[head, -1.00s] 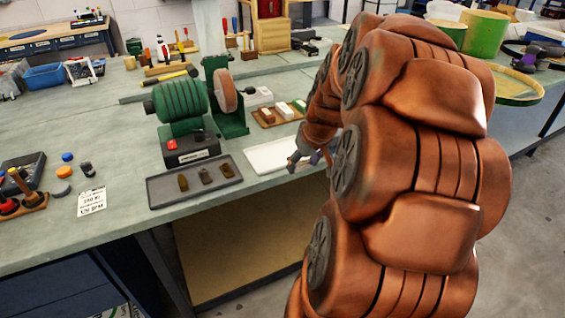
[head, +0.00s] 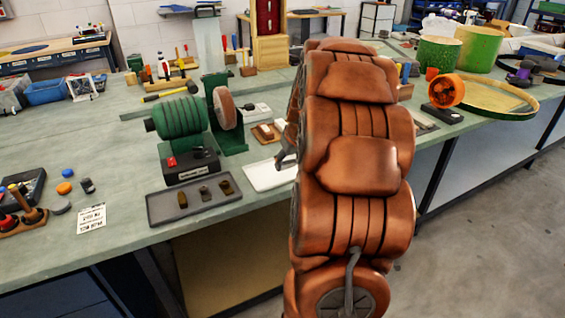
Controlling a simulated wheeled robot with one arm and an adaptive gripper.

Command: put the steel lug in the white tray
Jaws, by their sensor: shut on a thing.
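The white tray (head: 266,179) lies near the bench's front edge, its right part hidden behind my arm. The part I see is bare. My gripper (head: 284,160) shows only in part, low at the tray's right portion. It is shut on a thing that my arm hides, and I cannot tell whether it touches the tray. A dark grey tray (head: 160,212) to the left holds three small lugs: a brownish one (head: 182,201), a greyer middle one (head: 205,193) and a bronze-coloured one (head: 227,187). I cannot tell for sure which lug is steel.
A green grinder (head: 180,117) with a disc wheel stands behind the grey tray. A paper card (head: 91,218) lies on the left.

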